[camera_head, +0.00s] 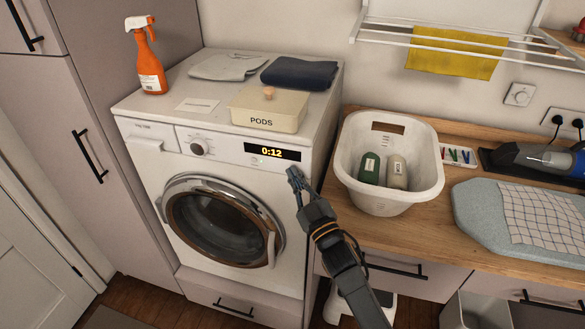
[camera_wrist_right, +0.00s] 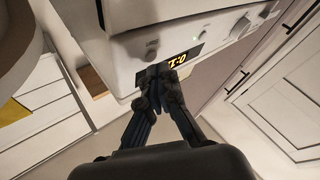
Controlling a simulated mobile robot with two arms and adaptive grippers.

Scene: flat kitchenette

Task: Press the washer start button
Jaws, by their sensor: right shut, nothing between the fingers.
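The white washer (camera_head: 150,175) has a front panel with a lit display (camera_head: 272,152) reading 0:12. In the right wrist view the display (camera_wrist_right: 178,60) appears rotated and partly covered by my fingers. A round, button-like part (camera_wrist_right: 152,48) shows beside the display there; I cannot read its label. A small greenish light (camera_head: 262,160) is below the display in the head view. My right gripper (camera_head: 293,174) is shut and empty, its tips just below the display's right end. I cannot tell whether the tips touch the panel. My left gripper is not in view.
A PODS box (camera_head: 270,112), folded cloths (camera_head: 300,73) and an orange spray bottle (camera_head: 147,60) are on the washer. A white basket (camera_head: 390,200) stands on the wooden counter to the right of my gripper. The washer's round door (camera_head: 220,225) is closed.

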